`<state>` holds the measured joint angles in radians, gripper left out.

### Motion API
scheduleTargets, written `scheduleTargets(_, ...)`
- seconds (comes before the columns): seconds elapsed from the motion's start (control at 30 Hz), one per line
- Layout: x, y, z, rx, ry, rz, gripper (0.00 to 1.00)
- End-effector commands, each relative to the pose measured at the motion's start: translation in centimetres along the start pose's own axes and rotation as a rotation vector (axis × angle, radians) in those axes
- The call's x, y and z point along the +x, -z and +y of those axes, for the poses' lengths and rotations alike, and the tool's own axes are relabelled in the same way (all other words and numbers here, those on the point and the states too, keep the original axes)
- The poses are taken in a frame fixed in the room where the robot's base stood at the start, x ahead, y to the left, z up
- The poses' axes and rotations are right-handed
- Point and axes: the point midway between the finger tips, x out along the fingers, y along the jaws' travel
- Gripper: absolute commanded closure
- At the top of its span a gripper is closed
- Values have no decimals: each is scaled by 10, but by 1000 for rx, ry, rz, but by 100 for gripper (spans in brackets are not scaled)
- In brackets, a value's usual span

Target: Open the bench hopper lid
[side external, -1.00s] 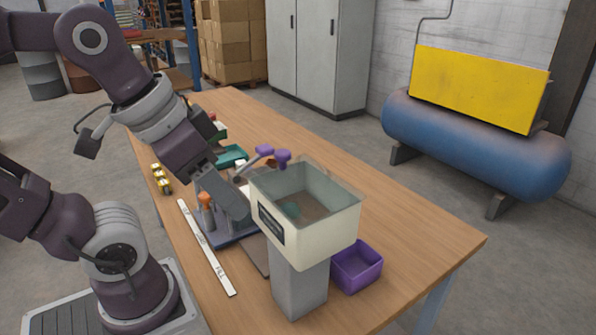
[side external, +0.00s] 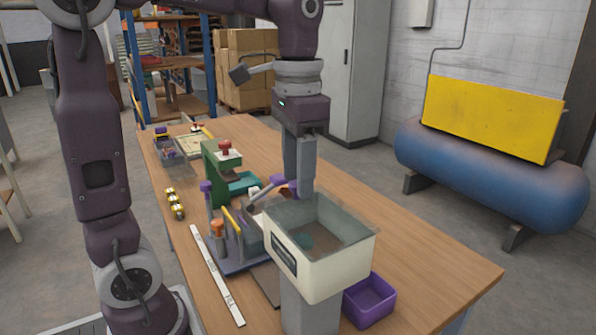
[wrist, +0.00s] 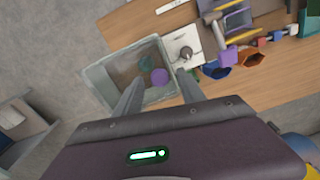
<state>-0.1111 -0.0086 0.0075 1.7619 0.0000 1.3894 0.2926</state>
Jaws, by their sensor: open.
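The bench hopper (side external: 325,275) is a cream bin with a dark label on a grey post at the near end of the bench. Its top looks covered by a clear lid, seemingly closed; the clear material makes this hard to tell. A round purple knob (wrist: 160,77) shows over the hopper in the wrist view. My gripper (side external: 303,192) points straight down at the hopper's far rim, its fingers open and empty. In the wrist view the fingertips lie either side of the knob, apart from it. The side view mostly hides the knob behind the fingers.
A purple open bin (side external: 370,300) stands right of the hopper post. A grey fixture with a lever and a green press (side external: 213,170) stand close behind and left. A white strip (side external: 217,277) lies along the left edge. The bench's right side is clear.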

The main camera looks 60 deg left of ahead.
Motion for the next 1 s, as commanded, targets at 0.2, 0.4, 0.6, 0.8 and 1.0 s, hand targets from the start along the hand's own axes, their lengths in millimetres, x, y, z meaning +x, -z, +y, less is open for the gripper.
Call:
scheduleTargets(0.2,0,0,0,0,0,1,59)
scheduleTargets(0.4,0,0,0,0,0,1,98)
scheduleTargets(0.6,0,0,0,0,0,1,100)
scheduleTargets(0.8,0,0,0,-1,0,1,100)
scheduleTargets(1.0,0,0,0,-1,0,2,100)
